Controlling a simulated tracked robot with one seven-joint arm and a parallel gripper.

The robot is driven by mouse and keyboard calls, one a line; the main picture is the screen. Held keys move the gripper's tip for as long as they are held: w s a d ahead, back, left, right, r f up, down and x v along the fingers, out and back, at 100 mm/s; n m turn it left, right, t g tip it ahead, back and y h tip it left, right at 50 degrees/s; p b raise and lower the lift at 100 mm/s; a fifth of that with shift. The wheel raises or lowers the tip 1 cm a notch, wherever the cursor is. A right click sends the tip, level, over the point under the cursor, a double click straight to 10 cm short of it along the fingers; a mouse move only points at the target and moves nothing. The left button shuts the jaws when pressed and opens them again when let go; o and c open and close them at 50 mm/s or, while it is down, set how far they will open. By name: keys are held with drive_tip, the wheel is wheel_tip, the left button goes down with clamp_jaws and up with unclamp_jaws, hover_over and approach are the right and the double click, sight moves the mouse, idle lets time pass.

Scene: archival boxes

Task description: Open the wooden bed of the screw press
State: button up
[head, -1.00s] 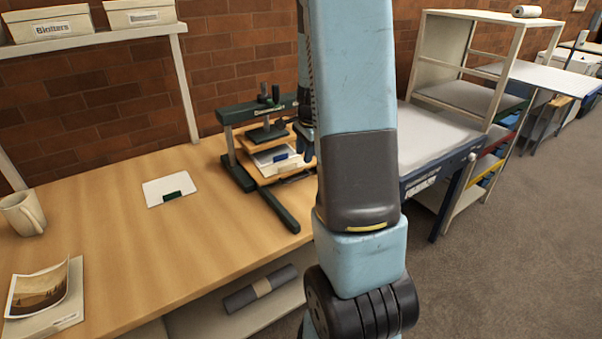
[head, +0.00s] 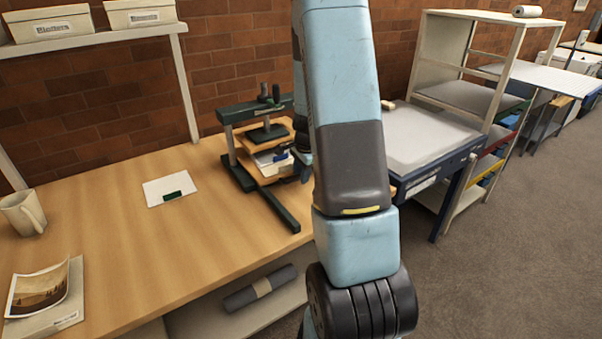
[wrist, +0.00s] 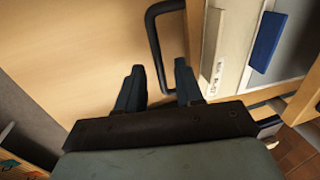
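The dark green screw press (head: 240,110) stands at the back right of the workbench. Its wooden bed (head: 258,172) sits between the uprights and carries a pale box with a blue piece on it; the wrist view shows the bed's edge (wrist: 194,40), the box (wrist: 232,40) and the blue piece (wrist: 268,42). A black U-shaped handle (wrist: 152,35) sticks out from the bed. My gripper (wrist: 158,66) is open, with the handle's outer bar showing between its two fingers. I cannot tell whether they touch it. My arm partly hides the gripper in the head view.
A white card with a small green piece (head: 168,190), a mug (head: 22,213) and a photo (head: 42,290) lie on the workbench (head: 120,235). A table with a pale top (head: 425,140) stands right of the press. Clear bench lies left of the press.

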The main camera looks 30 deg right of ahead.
clamp_jaws()
idle(1.2)
